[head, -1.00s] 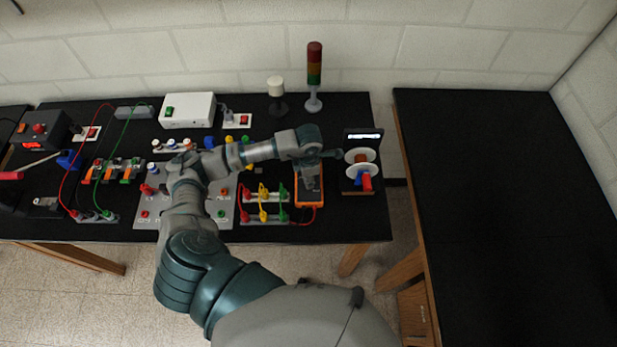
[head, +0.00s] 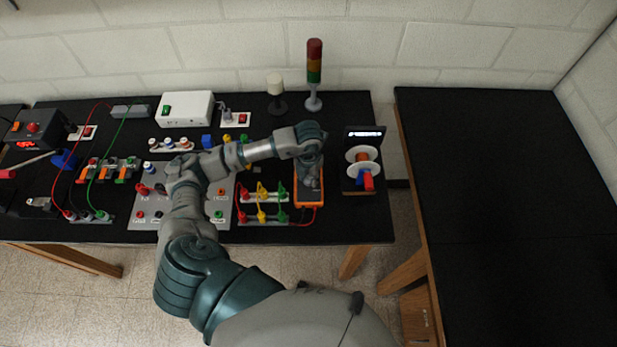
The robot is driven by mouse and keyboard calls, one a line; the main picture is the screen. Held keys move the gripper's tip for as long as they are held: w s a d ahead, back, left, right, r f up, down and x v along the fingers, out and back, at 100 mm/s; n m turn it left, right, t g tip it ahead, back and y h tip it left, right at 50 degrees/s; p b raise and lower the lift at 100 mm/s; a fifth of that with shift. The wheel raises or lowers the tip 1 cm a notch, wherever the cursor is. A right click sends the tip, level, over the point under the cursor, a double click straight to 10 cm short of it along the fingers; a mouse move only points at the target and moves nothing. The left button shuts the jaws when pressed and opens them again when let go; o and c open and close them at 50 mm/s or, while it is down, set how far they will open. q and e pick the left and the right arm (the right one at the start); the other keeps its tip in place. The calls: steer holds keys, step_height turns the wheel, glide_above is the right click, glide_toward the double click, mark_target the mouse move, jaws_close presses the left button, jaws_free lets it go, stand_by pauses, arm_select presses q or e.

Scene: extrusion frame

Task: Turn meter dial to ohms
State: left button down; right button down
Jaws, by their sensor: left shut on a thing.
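The orange multimeter (head: 309,202) lies on the black bench near its right end, with a red lead running from its lower edge. My right gripper is not in view.
A stand with white discs (head: 363,160) is close right of the meter. A yellow-lead terminal strip (head: 263,196) is close left. A signal tower (head: 314,75) stands behind. A bare black table (head: 500,200) lies right, across a gap.

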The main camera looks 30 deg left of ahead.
mark_target(308, 179)
arm_select(q)
steer(key=shift+n, duration=0.8)
steer(key=c, duration=0.8)
jaws_free()
steer(key=shift+o, duration=0.2)
step_height(308, 179, up, 12)
steer(key=shift+f, duration=0.15)
